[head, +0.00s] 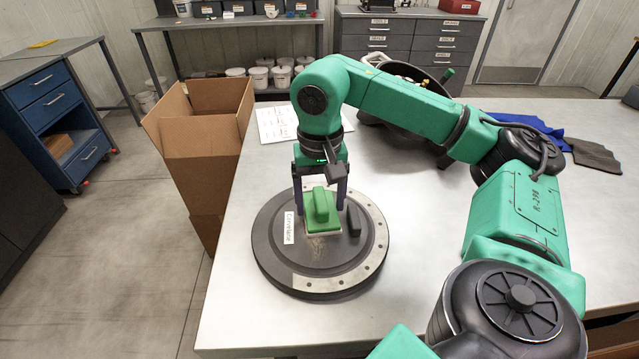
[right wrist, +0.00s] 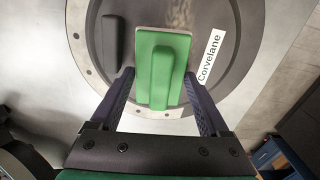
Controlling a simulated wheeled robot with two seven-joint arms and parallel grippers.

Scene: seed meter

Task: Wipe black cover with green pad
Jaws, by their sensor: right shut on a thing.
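The round black cover (head: 272,240) lies flat near the table's left edge, with a pale perforated strip along its rim and a white "Corvelane" label. The green pad (head: 321,207), with a raised green grip and a pale underside, is on the cover's face. It also shows in the right wrist view (right wrist: 161,70). My right gripper (head: 320,203) points down with its fingers on either side of the pad, shut on it. A tan dusty patch (right wrist: 181,14) shows on the cover beside the pad. My left gripper is not in view.
A small black handle (head: 353,221) stands up on the cover right of the pad. An open cardboard box (head: 200,140) stands left of the table. Behind are a printed sheet (head: 275,123) and a dark round machine part (head: 400,72). Blue and grey cloths (head: 590,153) lie at right.

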